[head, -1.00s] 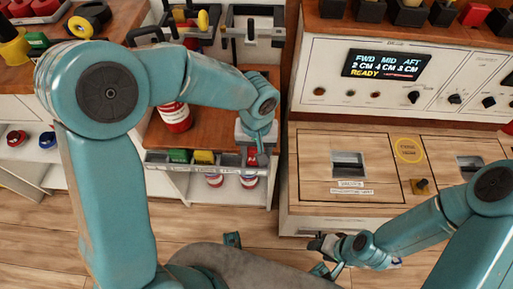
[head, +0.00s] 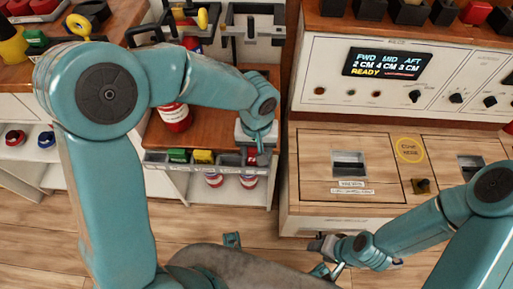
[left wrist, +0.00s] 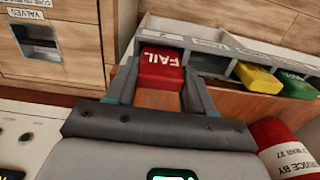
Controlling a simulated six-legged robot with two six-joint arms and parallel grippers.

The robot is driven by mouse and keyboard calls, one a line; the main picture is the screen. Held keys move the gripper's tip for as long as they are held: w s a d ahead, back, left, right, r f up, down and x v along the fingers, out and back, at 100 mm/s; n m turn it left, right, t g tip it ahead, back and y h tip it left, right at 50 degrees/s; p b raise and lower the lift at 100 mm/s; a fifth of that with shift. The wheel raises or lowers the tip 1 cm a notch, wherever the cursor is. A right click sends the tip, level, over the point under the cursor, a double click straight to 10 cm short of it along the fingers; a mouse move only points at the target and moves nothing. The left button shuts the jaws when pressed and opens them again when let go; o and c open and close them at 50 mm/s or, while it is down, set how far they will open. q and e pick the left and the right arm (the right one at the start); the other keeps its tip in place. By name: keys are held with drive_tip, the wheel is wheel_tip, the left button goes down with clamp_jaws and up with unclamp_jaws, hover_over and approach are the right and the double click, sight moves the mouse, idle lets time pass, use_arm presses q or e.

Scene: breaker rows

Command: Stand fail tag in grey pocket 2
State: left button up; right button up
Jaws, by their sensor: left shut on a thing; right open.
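The red fail tag (left wrist: 161,70) is between the fingers of my left gripper (left wrist: 158,92), with its white FAIL lettering facing the left wrist camera. In the head view my left gripper (head: 258,152) points down at the right end of the grey pocket row (head: 219,170), and the red tag (head: 252,158) shows just beside its fingers. The grey pocket row also shows in the left wrist view (left wrist: 216,62). The tag's lower end is hidden, so I cannot tell how deep it sits in a pocket. My right gripper (head: 319,257) is open and empty, low near the cabinet front.
A yellow tag (head: 204,156) and a green tag (head: 178,155) stand in other pockets. A red canister (head: 175,117) stands on the wooden shelf behind the row. A wooden cabinet (head: 315,170) with a control panel (head: 345,101) stands close on the right.

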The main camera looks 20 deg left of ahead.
use_arm(q)
drive_tip(key=shift+f+b, duration=1.05)
drive_tip(key=shift+f, duration=0.2)
drive_tip(key=o, duration=1.1)
drive_tip(key=shift+r, duration=0.15)
wheel_tip(320, 180, up, 16)
drive_tip(key=p, duration=0.5)
drive_tip(key=shift+s+r, duration=0.1)
